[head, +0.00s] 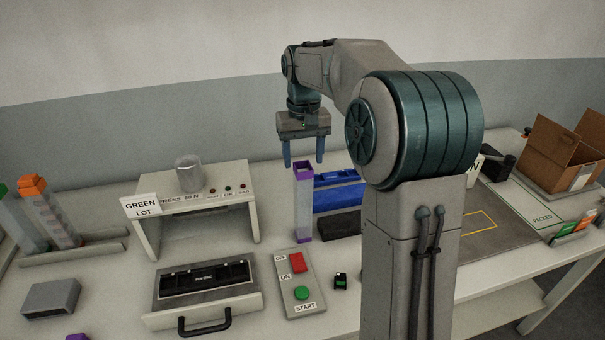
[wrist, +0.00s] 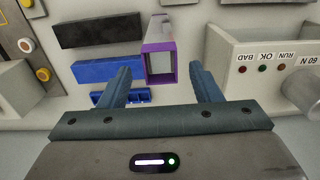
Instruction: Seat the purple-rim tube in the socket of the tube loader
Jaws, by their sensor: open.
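The purple-rim tube (head: 304,205) stands upright on the table right of the white press, a clear square tube with purple at top and bottom. In the wrist view its purple rim (wrist: 160,46) and open end lie between the finger lines. My gripper (head: 304,163) is open and empty, pointing down with its fingertips around the height of the tube's top. In the wrist view my gripper (wrist: 160,70) has one finger on each side of the tube, with gaps. I cannot pick out the tube loader or its socket for certain.
The white press (head: 195,200) with a clear cylinder on top stands to the left. Blue bins (head: 338,192) and a black block (head: 340,224) are close behind and right of the tube. A start panel (head: 297,284) lies in front. An orange-topped tube (head: 52,212) leans at left.

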